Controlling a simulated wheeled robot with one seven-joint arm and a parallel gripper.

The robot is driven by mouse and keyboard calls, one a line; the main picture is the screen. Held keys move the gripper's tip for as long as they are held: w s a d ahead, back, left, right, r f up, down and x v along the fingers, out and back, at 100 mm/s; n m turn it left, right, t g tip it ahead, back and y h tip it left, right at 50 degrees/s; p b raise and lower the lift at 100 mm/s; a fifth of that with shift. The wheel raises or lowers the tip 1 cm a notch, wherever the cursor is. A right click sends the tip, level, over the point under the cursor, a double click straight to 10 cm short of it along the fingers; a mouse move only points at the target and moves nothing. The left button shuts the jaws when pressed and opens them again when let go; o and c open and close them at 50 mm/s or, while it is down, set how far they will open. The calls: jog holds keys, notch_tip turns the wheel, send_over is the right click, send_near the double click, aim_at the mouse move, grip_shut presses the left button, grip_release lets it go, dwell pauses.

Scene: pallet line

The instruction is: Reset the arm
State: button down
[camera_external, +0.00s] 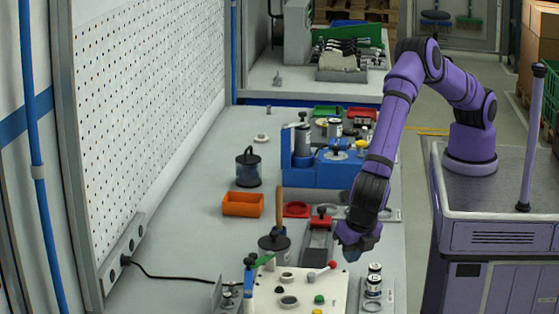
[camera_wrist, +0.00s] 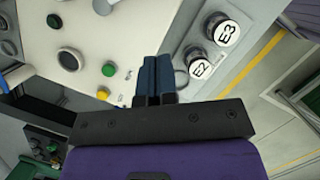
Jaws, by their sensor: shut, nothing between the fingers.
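My purple arm reaches from its base at the right over the workbench (camera_external: 190,240). My gripper (camera_external: 352,250) points down at the bench's right side, just above and behind the cream panel's right end. In the wrist view my gripper (camera_wrist: 155,62) shows its two dark blue fingers pressed together with nothing between them. The cream panel (camera_external: 335,291) with buttons and round holes lies beside the fingers, and also fills the upper left of the wrist view (camera_wrist: 90,25). Two canisters marked E3 (camera_wrist: 222,32) and E2 (camera_wrist: 201,69) stand in a grey holder to the right of the fingers.
A blue fixture (camera_external: 330,172) with canisters stands mid-bench. An orange bin (camera_external: 243,204), a dark lidded pot (camera_external: 248,168) and a wooden-handled tool (camera_external: 279,210) stand left of the arm. A red-tipped lever (camera_external: 325,269) rises near the gripper. The bench's left strip is mostly clear.

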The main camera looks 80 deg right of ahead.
jog(key=v, duration=0.6)
jog(key=shift+s, duration=0.1)
jog(key=w+d+r+m+y, duration=0.1)
jog(key=w+d+r+m, duration=0.25)
jog(key=d+r, duration=0.45)
jog(key=w+d+r+m, duration=0.2)
jog(key=w+d+r, duration=0.3)
jog(key=d+r, duration=0.3)
jog(key=d+r+m, duration=0.3)
jog(key=d+r, duration=0.3)
jog(key=d, duration=0.5)
jog(key=d+r+m, duration=0.3)
jog(key=d+r, duration=0.2)
jog(key=d, duration=0.5)
jog(key=s+d+r+m+t+y, duration=0.1)
jog(key=s+d+r+m, duration=0.2)
jog(key=d, duration=0.6)
jog(key=s+d+r+m+t, duration=0.1)
jog(key=s+d+m, duration=0.2)
jog(key=s+d, duration=0.45)
jog(key=s+d+f+m+t, duration=0.1)
jog(key=s+d+f+m, duration=0.2)
jog(key=s+d+m, duration=0.4)
jog(key=s+d, duration=0.5)
jog(key=s, duration=0.1)
jog(key=shift+d+f+m+y, duration=0.25)
jog(key=shift+f+m+y, duration=0.1)
jog(key=shift+y, duration=0.05)
